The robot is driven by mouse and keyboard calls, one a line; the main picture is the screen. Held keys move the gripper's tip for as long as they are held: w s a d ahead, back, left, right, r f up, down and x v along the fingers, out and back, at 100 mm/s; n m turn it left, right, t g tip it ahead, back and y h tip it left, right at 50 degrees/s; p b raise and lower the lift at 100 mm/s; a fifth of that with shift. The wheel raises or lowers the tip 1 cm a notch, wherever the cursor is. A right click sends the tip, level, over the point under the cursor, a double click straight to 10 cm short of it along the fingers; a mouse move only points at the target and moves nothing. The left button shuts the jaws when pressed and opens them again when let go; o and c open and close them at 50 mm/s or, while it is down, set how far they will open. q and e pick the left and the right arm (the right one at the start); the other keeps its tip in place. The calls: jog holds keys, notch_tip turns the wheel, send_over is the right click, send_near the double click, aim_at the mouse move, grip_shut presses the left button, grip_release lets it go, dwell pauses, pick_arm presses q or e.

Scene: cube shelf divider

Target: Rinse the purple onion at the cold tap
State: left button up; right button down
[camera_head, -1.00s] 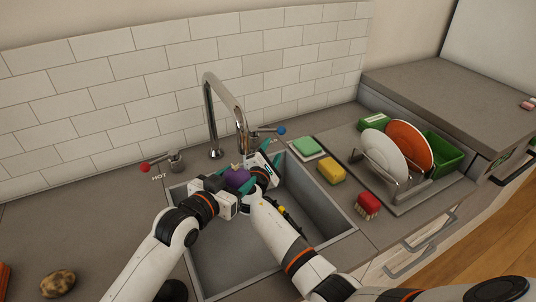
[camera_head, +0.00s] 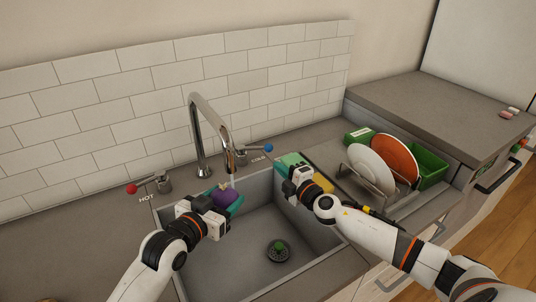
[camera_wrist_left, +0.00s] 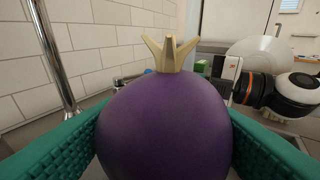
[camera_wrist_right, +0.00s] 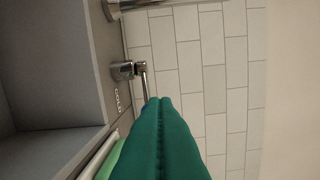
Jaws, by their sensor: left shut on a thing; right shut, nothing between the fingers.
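The purple onion (camera_head: 222,196) is between the teal fingers of my left gripper (camera_head: 226,203), over the back left of the sink, just below the spout (camera_head: 230,160). The onion also fills the left wrist view (camera_wrist_left: 165,130), its pale stem up. A faint pale streak (camera_head: 233,181) shows under the spout, apparently water. The cold tap (camera_head: 241,157) has a lever with a blue knob (camera_head: 269,148). My right gripper (camera_head: 289,161) is shut and empty, right of and nearer than that knob. In the right wrist view its fingertips (camera_wrist_right: 164,102) partly cover the cold lever (camera_wrist_right: 145,82).
The sink (camera_head: 200,268) has a drain with a green thing (camera_head: 279,247) in it. The hot tap (camera_head: 163,184) is at left. A yellow sponge (camera_head: 323,182) and the dish rack with plates (camera_head: 371,168) are close to my right arm.

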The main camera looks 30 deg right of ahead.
aim_at(268, 148)
jog(key=w+d+f+y, duration=0.1)
jog(key=w, duration=0.9)
jog(key=shift+f+g, duration=0.35)
jog(key=shift+g, duration=0.05)
jog(key=shift+w+d, duration=0.1)
jog(key=shift+d, duration=0.1)
jog(key=shift+w+d, duration=0.7)
jog(key=shift+s, duration=0.1)
